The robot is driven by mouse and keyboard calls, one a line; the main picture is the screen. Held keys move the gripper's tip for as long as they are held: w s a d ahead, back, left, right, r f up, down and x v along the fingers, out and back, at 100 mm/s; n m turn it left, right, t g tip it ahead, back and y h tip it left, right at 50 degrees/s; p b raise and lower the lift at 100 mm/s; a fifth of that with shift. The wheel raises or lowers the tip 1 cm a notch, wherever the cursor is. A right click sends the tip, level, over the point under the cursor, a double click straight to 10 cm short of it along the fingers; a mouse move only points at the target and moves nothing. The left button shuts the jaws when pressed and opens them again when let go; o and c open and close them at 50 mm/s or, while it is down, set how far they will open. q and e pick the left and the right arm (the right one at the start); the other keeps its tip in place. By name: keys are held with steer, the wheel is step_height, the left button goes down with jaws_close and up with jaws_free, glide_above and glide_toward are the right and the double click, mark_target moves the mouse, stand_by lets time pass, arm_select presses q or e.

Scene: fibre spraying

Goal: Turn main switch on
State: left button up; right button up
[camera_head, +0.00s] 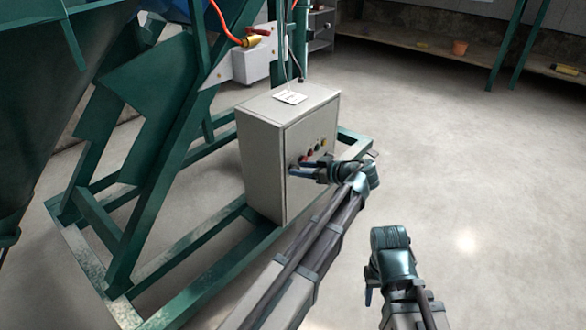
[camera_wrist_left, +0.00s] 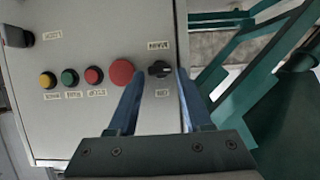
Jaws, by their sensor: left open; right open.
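The grey control cabinet (camera_head: 262,150) stands on the green frame. In the head view my left gripper (camera_head: 294,170) is at the cabinet front and the switch cannot be made out. My right gripper (camera_head: 369,292) is open and empty, low over the floor, away from the cabinet.
Next to the switch are a big red button (camera_wrist_left: 121,72) and smaller red (camera_wrist_left: 93,75), green (camera_wrist_left: 69,77) and yellow (camera_wrist_left: 47,80) buttons. A black handle (camera_wrist_left: 17,37) sits at the panel's far side. Green beams (camera_head: 215,265) surround the cabinet base. Floor (camera_head: 480,220) at right is clear.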

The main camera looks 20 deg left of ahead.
arm_select(q)
jaws_close()
steer(key=shift+w, duration=0.1)
stand_by(0.3)
steer(key=shift+w+d+m+g+y, duration=0.1)
steer(key=shift+w+m+g+y, duration=0.2)
steer(key=shift+m+g, duration=0.55)
steer(key=shift+w+d+f+m+g+y+b, duration=0.1)
steer(key=shift+m+g+y+b, duration=0.15)
steer(key=shift+m+b, duration=0.35)
steer(key=shift+f+m+g+y+b, duration=0.15)
steer(key=shift+m+g+b, duration=0.15)
steer(key=shift+m, duration=0.55)
steer(key=shift+r, duration=0.1)
jaws_free()
